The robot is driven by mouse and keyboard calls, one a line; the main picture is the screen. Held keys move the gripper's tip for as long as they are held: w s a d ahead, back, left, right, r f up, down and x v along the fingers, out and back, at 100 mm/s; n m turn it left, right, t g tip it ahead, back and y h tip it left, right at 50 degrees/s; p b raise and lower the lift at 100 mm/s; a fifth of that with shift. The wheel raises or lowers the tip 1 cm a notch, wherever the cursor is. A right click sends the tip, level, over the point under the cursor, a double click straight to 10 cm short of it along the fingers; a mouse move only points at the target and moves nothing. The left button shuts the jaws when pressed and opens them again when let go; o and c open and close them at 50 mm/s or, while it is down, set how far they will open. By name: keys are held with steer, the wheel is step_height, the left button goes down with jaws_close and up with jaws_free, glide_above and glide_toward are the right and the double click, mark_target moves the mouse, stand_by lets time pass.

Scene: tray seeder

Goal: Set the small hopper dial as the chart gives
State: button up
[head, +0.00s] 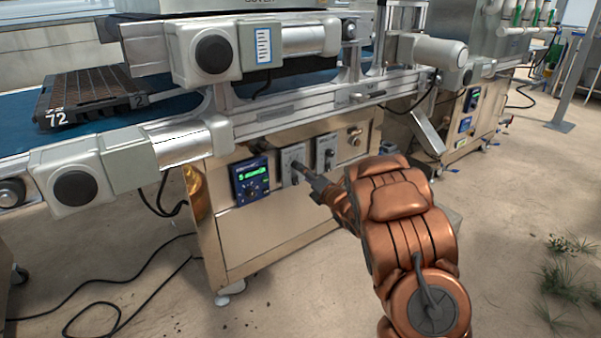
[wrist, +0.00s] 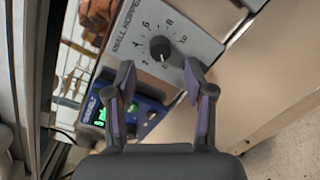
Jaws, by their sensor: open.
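The small hopper dial is a dark round knob (wrist: 160,48) on a grey plate (wrist: 202,42) lettered "SMALL HOPPER", with numbers around the knob. A small pale mark shows on the knob, but I cannot tell its exact setting. My gripper (wrist: 160,76) is open in the wrist view, one finger to each side just below the knob, apparently empty. In the head view my gripper (head: 306,174) is in front of the grey dial plate (head: 292,155) and partly hides it. The chart seems to be the white, blue-edged sheet (head: 263,46) on the upper housing; its text is too small to read.
A blue control box (head: 250,180) with a green display is left of the dial; it also shows in the wrist view (wrist: 130,114). Another grey dial plate (head: 326,152) is close on the right. The conveyor rail (head: 290,117) runs above. Cables lie on the floor at left.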

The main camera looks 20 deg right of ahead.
mark_target(296, 166)
steer(key=w, duration=0.2)
steer(key=w+b, duration=0.1)
steer(key=w, duration=0.1)
steer(key=shift+a, duration=0.3)
jaws_close()
